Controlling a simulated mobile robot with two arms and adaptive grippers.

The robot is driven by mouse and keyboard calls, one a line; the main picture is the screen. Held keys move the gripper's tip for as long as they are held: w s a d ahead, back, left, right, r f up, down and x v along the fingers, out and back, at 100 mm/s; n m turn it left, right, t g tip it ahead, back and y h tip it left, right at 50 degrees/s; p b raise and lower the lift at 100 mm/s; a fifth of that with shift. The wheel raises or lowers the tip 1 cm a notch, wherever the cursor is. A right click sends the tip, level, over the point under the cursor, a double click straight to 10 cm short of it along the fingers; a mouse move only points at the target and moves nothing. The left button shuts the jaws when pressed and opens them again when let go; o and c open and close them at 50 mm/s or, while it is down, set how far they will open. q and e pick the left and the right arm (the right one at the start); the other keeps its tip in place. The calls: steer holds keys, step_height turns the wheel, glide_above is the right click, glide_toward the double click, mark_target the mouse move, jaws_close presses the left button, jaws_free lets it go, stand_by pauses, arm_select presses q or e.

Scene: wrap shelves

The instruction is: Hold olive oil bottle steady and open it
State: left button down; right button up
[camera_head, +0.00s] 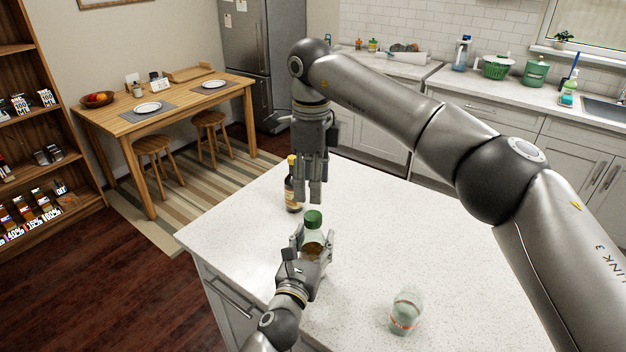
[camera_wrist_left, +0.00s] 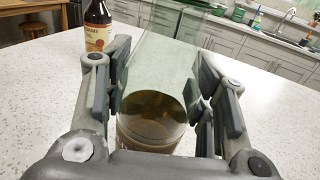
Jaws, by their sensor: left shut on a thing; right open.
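The olive oil bottle (camera_head: 313,232) stands upright on the white counter, with its green cap (camera_head: 313,218) on. In the left wrist view the greenish clear bottle (camera_wrist_left: 165,65) fills the space between the fingers. My left gripper (camera_head: 315,245) is shut around its body from the near side. My right gripper (camera_head: 309,196) points down, open and empty, above the cap and slightly behind it. A gap shows between its fingertips and the cap. The cap is out of frame in the left wrist view.
A dark bottle with a yellow cap (camera_head: 292,190) stands close behind, left of the right gripper; it also shows in the left wrist view (camera_wrist_left: 97,30). A clear glass jar (camera_head: 405,312) stands at the counter's front right. The counter (camera_head: 440,270) between is clear.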

mark_target(313, 215)
steer(key=m, duration=0.9)
steer(key=shift+m, duration=0.3)
steer(key=m, duration=0.4)
steer(key=shift+m, duration=0.4)
steer(key=m, duration=0.7)
steer(key=shift+m, duration=0.3)
steer(key=m, duration=0.4)
steer(key=shift+m, duration=0.4)
steer(key=m, duration=0.4)
steer(key=shift+m, duration=0.3)
steer(key=m, duration=0.4)
steer(key=shift+d, duration=0.1)
steer(key=shift+f+m, duration=0.25)
steer(key=shift+m, duration=0.15)
step_height(313, 215, down, 8)
steer(key=shift+r, duration=0.25)
